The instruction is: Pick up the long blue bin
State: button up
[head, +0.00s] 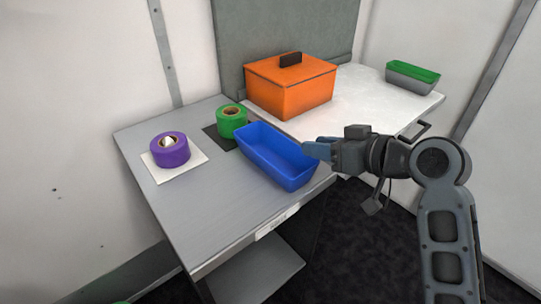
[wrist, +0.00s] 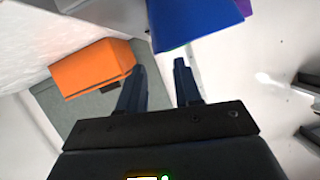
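The long blue bin (head: 272,158) stands upright on the grey table, near its right edge, and looks empty in the head view. In the wrist view part of the blue bin (wrist: 190,22) shows at the top, beyond the fingertips. My gripper (head: 313,149) is at the bin's right end, a little above its rim. In the wrist view my gripper (wrist: 158,72) has its two fingers apart with nothing between them. Whether a fingertip touches the bin cannot be told.
A purple tape roll (head: 170,150) sits on a white square, and a green tape roll (head: 232,122) on a dark square, left of the bin. An orange lidded box (head: 290,90) stands behind. A green-and-grey bin (head: 412,76) is at the far right of the white surface (head: 372,100).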

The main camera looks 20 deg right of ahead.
jog(key=shift+x, duration=3.15)
grip_shut()
